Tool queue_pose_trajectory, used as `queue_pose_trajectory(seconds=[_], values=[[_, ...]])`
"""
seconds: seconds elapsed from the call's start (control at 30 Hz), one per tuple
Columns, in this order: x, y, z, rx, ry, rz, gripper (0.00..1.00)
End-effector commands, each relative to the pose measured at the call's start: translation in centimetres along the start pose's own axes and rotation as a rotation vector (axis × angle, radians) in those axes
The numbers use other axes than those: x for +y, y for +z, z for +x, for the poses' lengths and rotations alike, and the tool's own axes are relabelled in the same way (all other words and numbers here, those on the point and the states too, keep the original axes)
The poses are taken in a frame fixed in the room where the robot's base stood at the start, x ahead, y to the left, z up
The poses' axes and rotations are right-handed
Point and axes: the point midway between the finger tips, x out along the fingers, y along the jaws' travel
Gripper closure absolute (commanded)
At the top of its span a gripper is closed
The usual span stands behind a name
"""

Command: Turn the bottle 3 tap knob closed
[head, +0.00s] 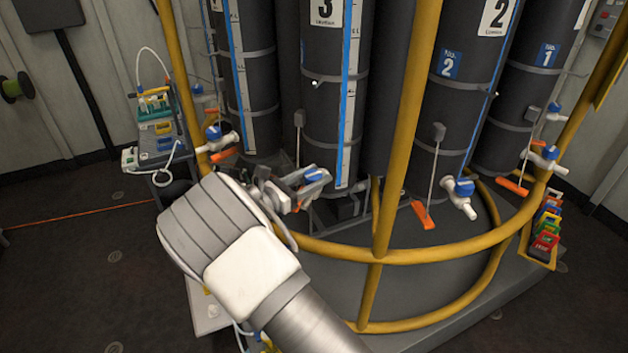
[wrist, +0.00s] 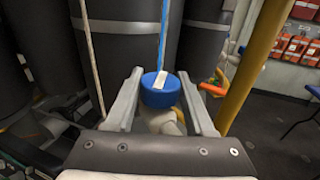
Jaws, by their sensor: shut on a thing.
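Bottle 3 (head: 335,110) is a tall dark cylinder with a "3" label and a blue-edged scale strip. Its tap knob (head: 316,174) is blue and sits low in front of the bottle. In the wrist view the knob (wrist: 158,94) is a round blue cap with a white bar mark on top, above a pale tap body (wrist: 163,121). My gripper (head: 304,181) reaches it from the left in the head view. Its fingers (wrist: 160,82) stand on both sides of the knob and are shut on it. The tap body is mostly hidden by my gripper in the head view.
A yellow rail (head: 440,251) curves around the bottles, with an upright post (head: 405,130) right of the knob. Other blue-knobbed taps sit at left (head: 213,132) and right (head: 464,187). An orange handle (head: 423,214) hangs below bottle 2. Open floor (head: 80,270) lies left.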

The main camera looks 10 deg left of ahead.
Motion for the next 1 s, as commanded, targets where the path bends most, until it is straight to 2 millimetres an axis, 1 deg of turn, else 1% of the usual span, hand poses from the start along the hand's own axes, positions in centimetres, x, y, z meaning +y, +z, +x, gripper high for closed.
queue_pose_trajectory(seconds=[0.03, 0.3, 0.5, 0.8, 1.0], values=[[0.15, -0.41, 0.01, -0.001, -0.043, 0.005, 1.00], [0.02, -0.43, 0.04, -0.001, -0.262, 0.003, 1.00], [-0.06, -0.35, 0.03, -0.001, -0.387, 0.003, 1.00], [-0.12, -0.23, -0.01, -0.002, -0.518, 0.001, 1.00], [-0.17, -0.15, -0.02, -0.003, -0.576, 0.001, 1.00]])
